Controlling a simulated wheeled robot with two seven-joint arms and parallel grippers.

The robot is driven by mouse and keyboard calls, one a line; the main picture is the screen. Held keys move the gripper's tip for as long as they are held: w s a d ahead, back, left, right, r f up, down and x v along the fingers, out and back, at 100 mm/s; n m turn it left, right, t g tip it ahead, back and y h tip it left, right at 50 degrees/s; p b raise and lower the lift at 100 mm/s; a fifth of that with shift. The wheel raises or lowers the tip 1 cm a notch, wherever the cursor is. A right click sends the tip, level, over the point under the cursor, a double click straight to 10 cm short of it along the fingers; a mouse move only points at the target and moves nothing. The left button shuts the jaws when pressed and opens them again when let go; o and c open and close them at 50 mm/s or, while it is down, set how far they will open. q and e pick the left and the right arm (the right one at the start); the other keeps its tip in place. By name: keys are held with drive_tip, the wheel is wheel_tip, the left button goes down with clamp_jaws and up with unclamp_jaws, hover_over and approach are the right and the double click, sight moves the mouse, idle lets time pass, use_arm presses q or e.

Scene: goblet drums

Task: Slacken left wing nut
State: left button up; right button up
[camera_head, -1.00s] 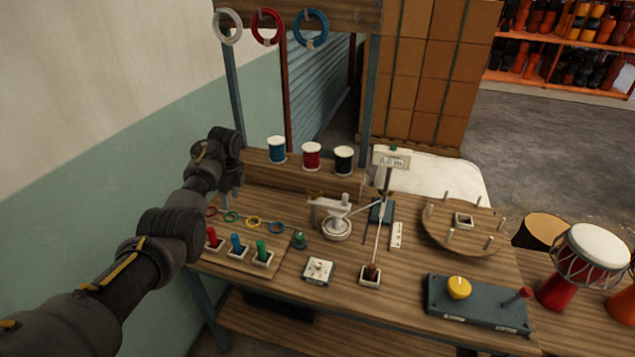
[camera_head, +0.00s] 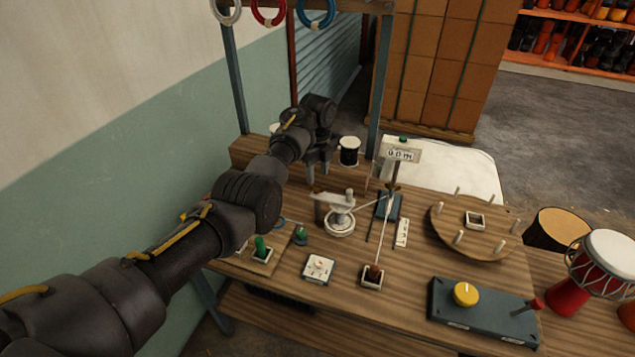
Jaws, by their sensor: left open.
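My left arm reaches in from the lower left. Its gripper (camera_head: 318,176) is open, fingers pointing down, just above and behind the left end of a pale metal bar fixture (camera_head: 331,201). The fixture stands over a round pale base (camera_head: 339,226) on the wooden bench. I cannot make out the left wing nut; the small brown parts seen earlier behind the bar are now hidden or too small to tell. I cannot tell whether the fingers touch anything. My right gripper is out of view.
A black spool (camera_head: 349,153) stands close behind the gripper. A green peg (camera_head: 262,247), a small dial box (camera_head: 318,267) and a round pegged board (camera_head: 470,228) share the bench (camera_head: 340,312).

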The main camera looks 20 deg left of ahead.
sight(317, 189)
use_arm(q)
wheel_tip(317, 189, down, 4)
drive_tip(key=shift+s+a, duration=0.1)
drive_tip(key=shift+f, duration=0.6)
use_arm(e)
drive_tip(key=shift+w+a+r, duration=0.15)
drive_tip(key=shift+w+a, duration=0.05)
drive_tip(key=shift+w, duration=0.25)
use_arm(q)
drive_tip(key=shift+c, duration=0.8)
clamp_jaws()
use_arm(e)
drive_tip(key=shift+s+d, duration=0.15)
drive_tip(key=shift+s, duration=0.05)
